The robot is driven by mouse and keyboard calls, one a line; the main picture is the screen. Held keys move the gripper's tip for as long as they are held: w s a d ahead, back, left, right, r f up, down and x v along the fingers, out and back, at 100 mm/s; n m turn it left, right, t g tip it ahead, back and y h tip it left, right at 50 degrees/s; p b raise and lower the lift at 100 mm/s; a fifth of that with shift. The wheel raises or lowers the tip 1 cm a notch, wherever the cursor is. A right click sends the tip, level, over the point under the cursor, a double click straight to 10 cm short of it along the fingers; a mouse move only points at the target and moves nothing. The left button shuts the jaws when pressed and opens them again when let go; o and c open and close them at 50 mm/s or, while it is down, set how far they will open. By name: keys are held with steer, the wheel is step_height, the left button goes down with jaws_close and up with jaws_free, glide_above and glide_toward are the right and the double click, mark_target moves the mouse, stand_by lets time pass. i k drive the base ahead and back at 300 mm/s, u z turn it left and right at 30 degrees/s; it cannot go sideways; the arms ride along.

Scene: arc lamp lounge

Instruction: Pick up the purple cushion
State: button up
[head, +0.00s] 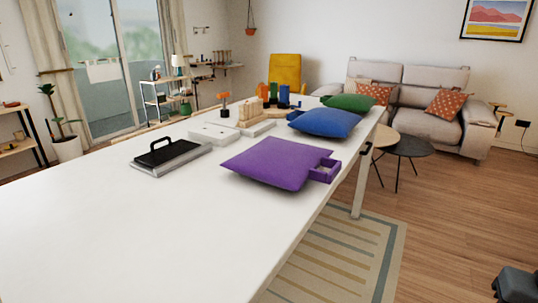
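The purple cushion (272,164) lies flat on the long white table (110,235), near the table's right edge. A small open purple box (325,171) sits at the cushion's right corner, partly hidden by it; I cannot tell whether they touch. My gripper's fingers do not show in the head view. Only a dark grey part, which I cannot identify for sure, shows at the bottom right corner, well apart from the cushion.
A blue cushion (325,122) and a green cushion (349,102) lie farther back. A grey tray with a black handle (172,155) and white boxes (212,134) stand left of the purple cushion. The table's near part is bare. Floor (455,215) is open at right.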

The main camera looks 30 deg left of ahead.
mark_target(281, 163)
steer(key=u, duration=0.55)
steer(key=i, duration=0.55)
steer(key=u, duration=0.6)
